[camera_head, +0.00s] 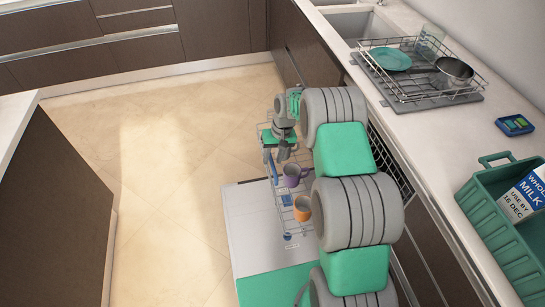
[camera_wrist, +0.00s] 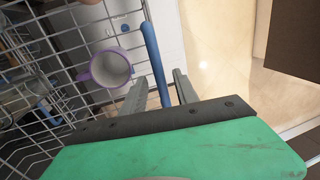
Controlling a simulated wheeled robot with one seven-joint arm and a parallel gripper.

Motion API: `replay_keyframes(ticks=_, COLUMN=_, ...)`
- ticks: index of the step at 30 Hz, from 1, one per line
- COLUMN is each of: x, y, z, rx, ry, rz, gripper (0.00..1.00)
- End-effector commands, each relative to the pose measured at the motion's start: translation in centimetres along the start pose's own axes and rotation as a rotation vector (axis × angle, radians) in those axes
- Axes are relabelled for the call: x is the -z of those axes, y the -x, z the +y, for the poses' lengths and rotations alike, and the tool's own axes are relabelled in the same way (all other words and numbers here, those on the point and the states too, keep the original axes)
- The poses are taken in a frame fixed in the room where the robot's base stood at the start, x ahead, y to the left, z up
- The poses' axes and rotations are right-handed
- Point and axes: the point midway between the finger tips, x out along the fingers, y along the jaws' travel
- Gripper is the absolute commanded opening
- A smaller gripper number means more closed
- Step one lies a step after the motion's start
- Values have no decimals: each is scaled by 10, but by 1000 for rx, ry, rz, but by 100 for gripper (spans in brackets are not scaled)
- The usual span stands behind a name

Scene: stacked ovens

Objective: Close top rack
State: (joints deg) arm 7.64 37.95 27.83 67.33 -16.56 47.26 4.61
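The top rack is a wire basket pulled out over the open dishwasher door (camera_head: 250,222); its wires (camera_wrist: 72,85) fill the left of the wrist view. A blue bar (camera_head: 272,168) runs along its front edge and also shows in the wrist view (camera_wrist: 154,58). My gripper (camera_wrist: 160,82) is open, with one finger on each side of the blue bar and visible gaps between. In the head view, my gripper (camera_head: 277,153) is at the rack's far front part. A purple mug (camera_head: 292,177) and an orange mug (camera_head: 302,209) are in the rack. My arm hides much of the rack.
Open tiled floor (camera_head: 160,180) lies left of the door. A cabinet island (camera_head: 60,200) stands at left.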

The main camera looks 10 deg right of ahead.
Motion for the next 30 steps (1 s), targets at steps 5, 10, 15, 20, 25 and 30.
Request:
replay_keyframes(ticks=5, x=0, y=-1, z=0, rx=0, ry=0, rz=2, gripper=36)
replay_keyframes(ticks=10, x=0, y=-1, z=0, rx=0, ry=0, rz=1, gripper=27)
replay_keyframes(ticks=15, x=0, y=-1, z=0, rx=0, ry=0, rz=1, gripper=13)
replay_keyframes(ticks=20, x=0, y=-1, z=0, rx=0, ry=0, rz=1, gripper=0)
replay_keyframes(ticks=25, x=0, y=-1, z=0, rx=0, ry=0, rz=1, gripper=0)
replay_keyframes(ticks=30, x=0, y=-1, z=0, rx=-1, ry=0, rz=1, gripper=0)
